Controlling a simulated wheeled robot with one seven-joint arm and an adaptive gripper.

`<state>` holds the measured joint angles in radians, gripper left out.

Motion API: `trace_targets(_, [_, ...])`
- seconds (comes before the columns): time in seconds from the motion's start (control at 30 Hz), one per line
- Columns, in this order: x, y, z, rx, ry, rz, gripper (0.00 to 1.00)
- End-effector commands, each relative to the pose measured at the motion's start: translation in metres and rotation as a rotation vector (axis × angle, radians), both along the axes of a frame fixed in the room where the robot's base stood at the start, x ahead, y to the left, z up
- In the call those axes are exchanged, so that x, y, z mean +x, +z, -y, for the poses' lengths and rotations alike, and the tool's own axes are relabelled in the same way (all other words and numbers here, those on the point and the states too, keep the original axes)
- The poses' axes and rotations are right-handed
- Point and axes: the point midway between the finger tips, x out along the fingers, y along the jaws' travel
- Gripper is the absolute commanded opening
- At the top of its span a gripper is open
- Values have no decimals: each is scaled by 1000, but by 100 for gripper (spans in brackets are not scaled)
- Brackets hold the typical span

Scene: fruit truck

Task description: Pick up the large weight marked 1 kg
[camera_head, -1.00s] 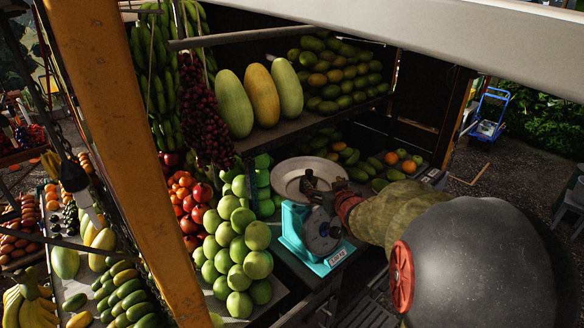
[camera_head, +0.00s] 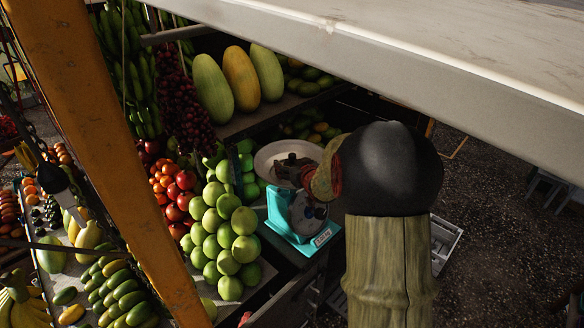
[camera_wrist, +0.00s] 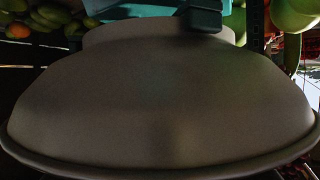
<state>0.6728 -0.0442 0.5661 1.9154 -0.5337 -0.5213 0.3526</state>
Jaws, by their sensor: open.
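My gripper (camera_head: 291,172) is at the scale in the head view, over or beside the near right part of its pan. Its dark fingers are small there, and the jaws are open. I cannot make out a weight marked 1 kg in either view; dark shapes at the pan blend with the fingers. The teal scale (camera_head: 278,212) stands on a dark shelf with a round pale pan (camera_head: 266,158) on top. In the wrist view the grey pan (camera_wrist: 160,100) fills most of the picture. A dark block (camera_wrist: 205,15) shows at the top edge, unclear what.
Stacked green fruit (camera_head: 230,240) stands close left of the scale. Melons (camera_head: 240,82) sit on a shelf behind. A yellow post (camera_head: 100,150) crosses the left side, and a pale roof edge (camera_head: 420,70) runs overhead. Open ground lies to the right.

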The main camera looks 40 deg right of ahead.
Motion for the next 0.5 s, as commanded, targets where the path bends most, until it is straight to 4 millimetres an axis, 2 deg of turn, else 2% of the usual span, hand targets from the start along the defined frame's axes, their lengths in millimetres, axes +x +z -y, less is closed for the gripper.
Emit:
trace_targets(0.27, [3, -1, 1, 0, 0, 0, 69])
trace_targets(0.5, [2, -1, 1, 0, 0, 1, 56])
